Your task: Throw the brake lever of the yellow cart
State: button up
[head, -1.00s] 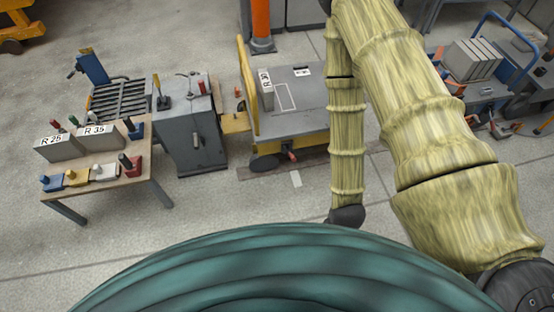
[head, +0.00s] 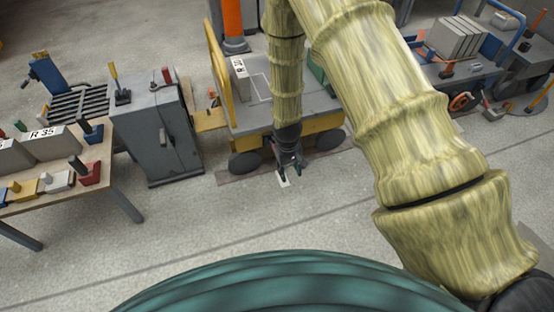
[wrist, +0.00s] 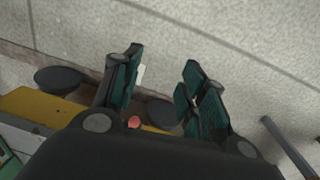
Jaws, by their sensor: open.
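The yellow cart (head: 321,124) stands at the centre of the head view, with a grey deck and a yellow handle frame (head: 217,70) on its left. My gripper (head: 290,176) hangs down at the cart's front side. In the wrist view my gripper (wrist: 162,68) has its two teal-padded fingers apart, with nothing between the tips. A small red knob (wrist: 133,122), seemingly the brake lever's end, shows by the left finger's base against the cart's yellow edge. The rest of the lever is hidden there. In the head view my gripper and forearm cover that place.
A grey cabinet (head: 160,138) with levers on top stands left of the cart. A table (head: 122,165) with labelled blocks and coloured handled pieces is at far left. A blue-handled cart (head: 478,73) with grey slabs stands at right. The floor before the yellow cart is clear.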

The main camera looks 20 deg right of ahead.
jog(key=w+a+r+h+b, duration=0.1)
jog(key=w+r+b, duration=0.1)
jog(key=w+b, duration=1.15)
jog(key=shift+n, duration=0.3)
jog(key=w+f, duration=0.1)
jog(key=f, duration=0.2)
jog(key=w+d+f+b, duration=0.1)
jog(key=f, duration=0.6)
jog(key=shift+w+d+f, duration=0.25)
jog(key=shift+w, duration=0.15)
grip_shut()
